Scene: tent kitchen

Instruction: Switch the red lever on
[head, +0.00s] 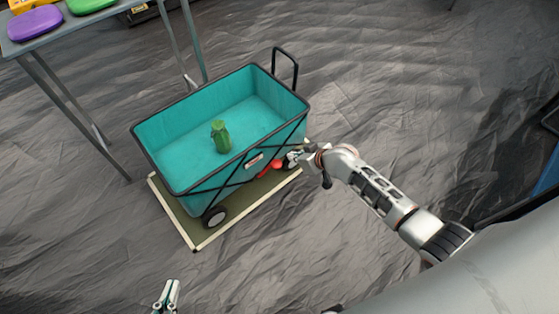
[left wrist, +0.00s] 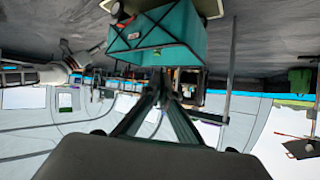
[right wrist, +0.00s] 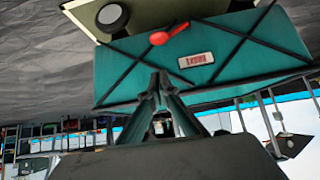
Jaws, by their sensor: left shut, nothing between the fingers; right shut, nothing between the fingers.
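The red lever (head: 274,166) is low on the near side of the teal wagon (head: 178,187). In the right wrist view, which is upside down, the red lever (right wrist: 168,33) has a round end and a thin arm, close to a white label plate. My right gripper (head: 293,160) is shut and empty right beside the lever in the head view; I cannot tell whether it touches. In the right wrist view the fingertips (right wrist: 158,80) are apart from the lever in the picture. My left gripper (head: 172,290) is shut and empty at the bottom edge, well away from the wagon.
The wagon stands on an olive mat with a pale border (head: 228,234) and holds a green object (head: 221,137). A black wagon handle (head: 285,54) rises at the back. A metal table (head: 70,28) with purple and green items stands upper left.

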